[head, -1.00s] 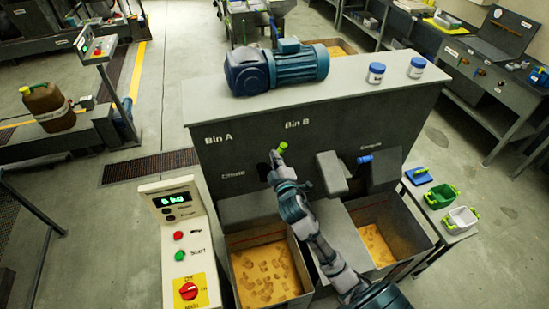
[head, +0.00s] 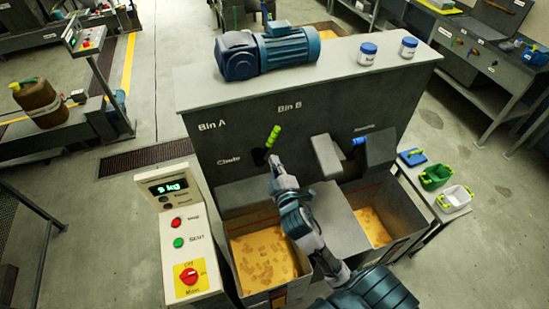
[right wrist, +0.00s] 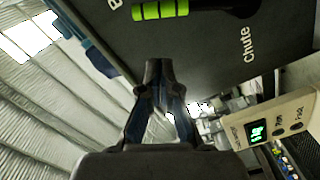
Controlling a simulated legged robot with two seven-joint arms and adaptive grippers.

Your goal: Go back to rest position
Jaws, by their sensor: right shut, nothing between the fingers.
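My right gripper (head: 272,160) is in front of the grey machine face, just below the green-gripped lever (head: 273,136) beside the chute label. In the right wrist view its fingers (right wrist: 158,68) meet at the tips with nothing between them. The green lever grip (right wrist: 160,10) shows there beyond the fingertips, with a gap in the picture. My right arm reaches up from the bottom of the head view. My left gripper is not in view.
Two bins of yellow-brown material (head: 265,258) (head: 374,226) stand below the machine (head: 240,125). A control panel (head: 181,238) is on the left. A motor (head: 268,52) and two jars sit on top. A side table with small tubs (head: 436,176) is at right.

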